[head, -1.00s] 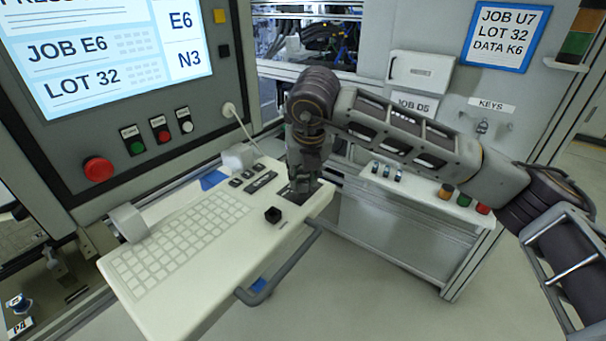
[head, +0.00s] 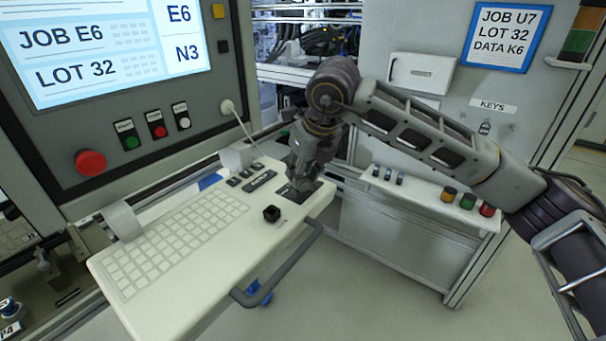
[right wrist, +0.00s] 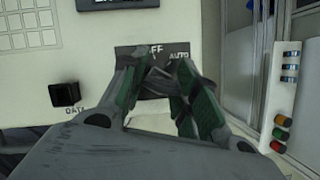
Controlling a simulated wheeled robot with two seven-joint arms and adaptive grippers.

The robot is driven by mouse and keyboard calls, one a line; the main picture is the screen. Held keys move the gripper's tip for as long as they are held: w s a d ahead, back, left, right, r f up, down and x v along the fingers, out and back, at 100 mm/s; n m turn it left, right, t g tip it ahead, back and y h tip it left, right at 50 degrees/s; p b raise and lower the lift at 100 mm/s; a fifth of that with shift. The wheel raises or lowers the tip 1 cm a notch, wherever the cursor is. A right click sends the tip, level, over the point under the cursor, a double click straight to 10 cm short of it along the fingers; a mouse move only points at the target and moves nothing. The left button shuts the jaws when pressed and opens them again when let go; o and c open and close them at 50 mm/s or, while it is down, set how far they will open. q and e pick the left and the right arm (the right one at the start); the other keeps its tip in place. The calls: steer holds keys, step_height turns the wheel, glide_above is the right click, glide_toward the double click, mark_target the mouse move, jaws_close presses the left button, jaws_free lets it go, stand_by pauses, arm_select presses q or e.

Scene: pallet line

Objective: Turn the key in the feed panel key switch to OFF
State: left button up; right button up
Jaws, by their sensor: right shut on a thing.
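The key switch plate (head: 284,190) is a dark plate near the right end of the pale console (head: 180,285). In the right wrist view the plate (right wrist: 124,50) carries white lettering; I read "FF", its start covered, and "AUTO" to the right. My right gripper (head: 299,189) is over the plate, pointing down at a tilt. In the right wrist view its fingers (right wrist: 164,78) are closed around a small dark grey part, apparently the key (right wrist: 163,74). The fingers hide most of it, so its pointing direction is unclear. My left gripper is out of view.
A grey handle rail (head: 285,268) runs along the front edge. A ledge with coloured buttons (head: 467,201) lies to the right. A key tag hangs under the KEYS label (head: 493,106).

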steer(key=shift+n+g+y+b, duration=0.45)
steer(key=shift+n+g+y, duration=0.05)
steer(key=shift+n, duration=1.2)
steer(key=o, duration=1.1)
steer(key=shift+o, duration=0.3)
steer(key=o, duration=0.4)
steer(key=shift+r, duration=0.25)
steer(key=shift+r+p, duration=1.45)
steer(key=shift+r, duration=1.65)
steer(key=shift+r, duration=0.15)
